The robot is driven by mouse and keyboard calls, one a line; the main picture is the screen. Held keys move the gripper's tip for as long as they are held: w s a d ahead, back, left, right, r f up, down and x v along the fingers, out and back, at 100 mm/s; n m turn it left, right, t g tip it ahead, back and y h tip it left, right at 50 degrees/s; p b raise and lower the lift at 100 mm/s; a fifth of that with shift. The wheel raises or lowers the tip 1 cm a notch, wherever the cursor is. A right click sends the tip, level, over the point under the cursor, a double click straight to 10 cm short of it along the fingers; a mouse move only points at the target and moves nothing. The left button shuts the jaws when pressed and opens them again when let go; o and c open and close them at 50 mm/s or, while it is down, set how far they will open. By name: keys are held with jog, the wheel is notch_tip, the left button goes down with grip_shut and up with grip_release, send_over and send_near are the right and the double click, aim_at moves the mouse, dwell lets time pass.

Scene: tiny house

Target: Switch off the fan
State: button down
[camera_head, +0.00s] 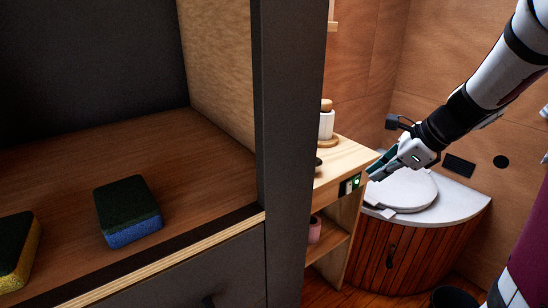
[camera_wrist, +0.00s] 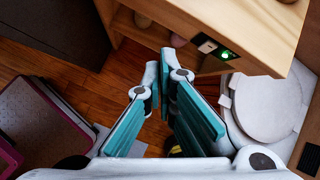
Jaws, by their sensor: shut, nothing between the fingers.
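A small switch panel (camera_head: 350,184) with a lit green light is on the end face of a wooden shelf unit. In the wrist view the panel (camera_wrist: 215,47) shows a dark part, a pale part and the green glow, above and right of the fingertips. My gripper (camera_head: 375,172) reaches in from the right, with its tips close to the panel in the head view. In the wrist view my gripper (camera_wrist: 160,76) is shut and empty, its teal-padded fingers close together and apart from the panel. I cannot make out a fan in either view.
The wooden shelf unit (camera_head: 344,155) holds a white jar (camera_head: 326,122) and a pink cup (camera_head: 314,229). A white toilet lid (camera_head: 405,190) on a slatted base is beyond it. A dark post (camera_head: 290,150) stands left. Sponges (camera_head: 128,211) lie on the near shelf.

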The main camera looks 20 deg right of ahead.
aim_at(349, 188)
jog(key=w+d+f+m+t+b, duration=0.1)
jog(key=w+d+f+m+b, duration=0.15)
jog(key=d+f+m, duration=0.45)
jog(key=w+a+f+n+b, duration=0.1)
jog(key=w+f+b, duration=0.3)
jog(key=w+f, duration=0.5)
jog(key=shift+a+h+b, duration=0.3)
jog(key=shift+a, duration=0.25)
jog(key=shift+w+a+f+t+b, duration=0.2)
jog(key=shift+w+f+t+b, duration=0.25)
jog(key=shift+b, duration=0.7)
jog(key=shift+f, duration=0.1)
jog(key=shift+a, duration=0.1)
